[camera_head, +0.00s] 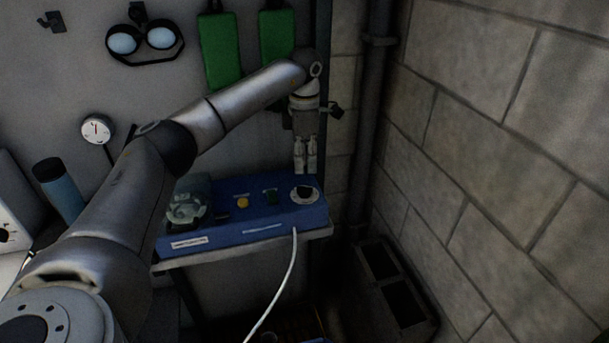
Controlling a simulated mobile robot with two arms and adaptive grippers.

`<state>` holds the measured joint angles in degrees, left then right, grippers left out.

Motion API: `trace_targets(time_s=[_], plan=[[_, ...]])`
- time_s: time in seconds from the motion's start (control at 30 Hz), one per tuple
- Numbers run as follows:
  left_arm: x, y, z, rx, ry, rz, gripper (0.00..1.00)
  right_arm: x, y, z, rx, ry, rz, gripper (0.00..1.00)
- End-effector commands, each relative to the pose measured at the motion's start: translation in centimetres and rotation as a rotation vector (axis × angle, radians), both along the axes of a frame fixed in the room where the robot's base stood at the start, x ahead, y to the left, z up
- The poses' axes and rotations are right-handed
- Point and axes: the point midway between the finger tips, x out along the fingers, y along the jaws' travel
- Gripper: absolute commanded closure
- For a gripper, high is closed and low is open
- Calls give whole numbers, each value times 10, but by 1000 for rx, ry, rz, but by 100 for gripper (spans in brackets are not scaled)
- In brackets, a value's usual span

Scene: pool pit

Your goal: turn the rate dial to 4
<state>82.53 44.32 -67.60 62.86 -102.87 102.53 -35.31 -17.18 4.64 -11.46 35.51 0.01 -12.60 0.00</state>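The rate dial (304,194) is a dark knob on a pale round plate at the right end of the blue control box. Its numbers are too small and dim to read, so I cannot tell its setting. My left gripper (306,172) points down just above and behind the dial. Its two fingers are side by side with hardly any gap, and nothing shows between them. It looks apart from the knob. My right gripper is not in view.
A white hose (291,270) hangs in front. A block wall (490,150) and pipe (376,110) stand to the right.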

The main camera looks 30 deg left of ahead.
Motion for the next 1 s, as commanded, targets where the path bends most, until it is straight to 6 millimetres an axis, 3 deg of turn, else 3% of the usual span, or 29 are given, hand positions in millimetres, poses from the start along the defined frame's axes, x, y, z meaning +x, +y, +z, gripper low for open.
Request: trace_targets(time_s=[0.13, 0.33, 0.87, 1.0], plan=[[1, 0, 26, 0, -3, 0, 66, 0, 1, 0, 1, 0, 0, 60], [0, 0, 40, -1, -1, 0, 66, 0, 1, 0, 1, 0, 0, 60], [0, 0, 40, -1, -1, -1, 66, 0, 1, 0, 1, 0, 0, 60], [6, -21, 27, -45, -22, -28, 66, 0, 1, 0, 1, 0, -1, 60]])
